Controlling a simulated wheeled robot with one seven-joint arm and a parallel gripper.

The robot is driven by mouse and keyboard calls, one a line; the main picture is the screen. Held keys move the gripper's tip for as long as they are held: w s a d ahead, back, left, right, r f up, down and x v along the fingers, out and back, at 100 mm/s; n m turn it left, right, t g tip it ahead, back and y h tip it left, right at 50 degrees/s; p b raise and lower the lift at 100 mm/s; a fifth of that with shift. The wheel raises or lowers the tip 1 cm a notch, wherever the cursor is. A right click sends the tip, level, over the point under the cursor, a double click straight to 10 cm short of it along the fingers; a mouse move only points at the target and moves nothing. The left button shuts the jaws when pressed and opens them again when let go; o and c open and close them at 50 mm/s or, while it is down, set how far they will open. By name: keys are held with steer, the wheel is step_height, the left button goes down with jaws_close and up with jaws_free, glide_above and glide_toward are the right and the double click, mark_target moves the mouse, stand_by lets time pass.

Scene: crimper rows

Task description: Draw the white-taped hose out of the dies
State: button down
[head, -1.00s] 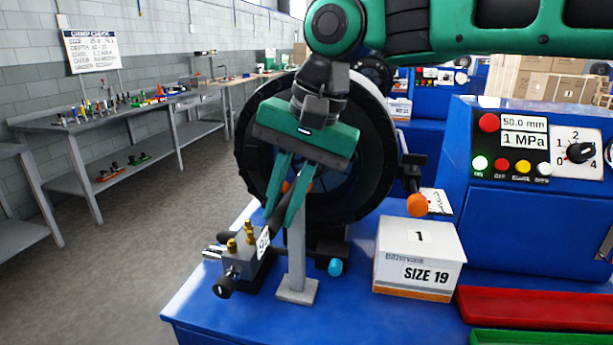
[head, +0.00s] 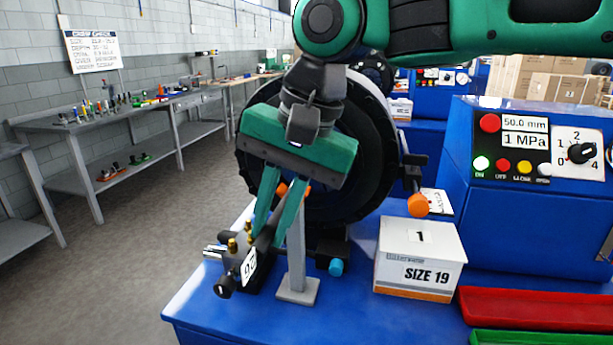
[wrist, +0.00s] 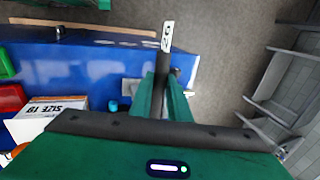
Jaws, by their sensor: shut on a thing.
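My gripper (head: 270,232) is shut on a dark hose (wrist: 166,73), in front of the crimper. The hose carries a white tape tag with a number (head: 249,267) near its free end; the tag also shows in the wrist view (wrist: 168,36). The crimper's big black ring head (head: 372,165) stands behind my gripper. My gripper covers the ring's middle, so the dies and the hose's far end are hidden. I cannot tell whether the hose is still inside the dies.
A grey post on a foot plate (head: 297,265) stands close to the right of my fingers. A small block with brass fittings (head: 232,258) is just left of the tag. A SIZE 19 box (head: 418,255), a red tray (head: 530,308) and a control panel (head: 535,145) are at the right.

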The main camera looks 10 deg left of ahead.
steer(key=shift+s+f, duration=0.1)
steer(key=shift+f, duration=0.05)
steer(key=shift+c, duration=1.9)
jaws_free()
steer(key=v, duration=0.7)
